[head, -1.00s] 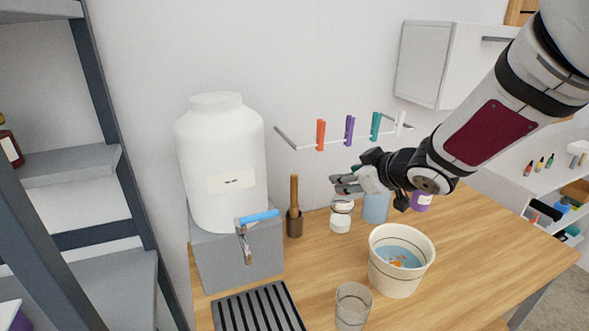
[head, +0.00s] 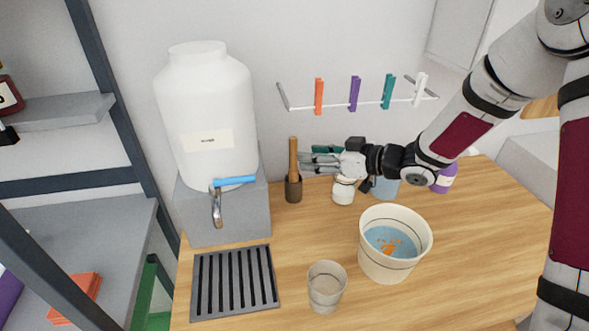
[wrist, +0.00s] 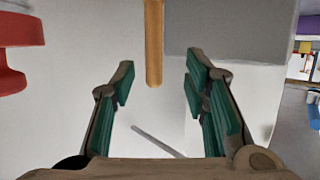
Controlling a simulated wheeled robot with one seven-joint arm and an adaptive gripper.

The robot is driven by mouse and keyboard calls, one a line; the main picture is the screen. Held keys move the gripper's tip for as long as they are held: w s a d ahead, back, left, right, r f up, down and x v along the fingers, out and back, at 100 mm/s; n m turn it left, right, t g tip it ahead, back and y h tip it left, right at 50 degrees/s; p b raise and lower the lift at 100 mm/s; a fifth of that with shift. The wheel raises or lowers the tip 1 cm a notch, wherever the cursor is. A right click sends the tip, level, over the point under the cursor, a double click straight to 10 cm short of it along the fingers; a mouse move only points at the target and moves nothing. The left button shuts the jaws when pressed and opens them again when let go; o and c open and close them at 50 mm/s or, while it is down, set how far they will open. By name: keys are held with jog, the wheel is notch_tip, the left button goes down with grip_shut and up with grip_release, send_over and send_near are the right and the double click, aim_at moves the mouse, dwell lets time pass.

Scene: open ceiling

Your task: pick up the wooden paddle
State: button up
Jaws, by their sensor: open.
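The wooden paddle (head: 293,157) stands upright with its lower part hidden in a small dark brown holder (head: 293,189) on the table, beside the white water jar. My gripper (head: 305,163) is just right of its handle, open and empty, fingers pointing left toward it. In the wrist view a wooden rod, apparently the paddle (wrist: 154,45), comes down from the top edge. It lies sideways between the two green-padded fingers of my gripper (wrist: 160,72).
The white jar (head: 205,115) with a blue-handled tap sits on a grey block left of the paddle. A small white-lidded jar (head: 343,191) stands below my gripper. A bucket (head: 372,255), a glass (head: 326,287) and a drain grate (head: 236,283) are nearer. Clips hang on a wall rail (head: 337,109).

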aim_at(293, 170)
jog(key=shift+x, duration=1.2)
jog(key=shift+w+d+f+x, duration=0.1)
jog(key=shift+x, duration=0.75)
jog(key=shift+w+d+f+x, duration=0.1)
jog(key=shift+x, duration=0.75)
jog(key=shift+w+d+f+x, duration=0.1)
jog(key=shift+x, duration=0.75)
grip_shut()
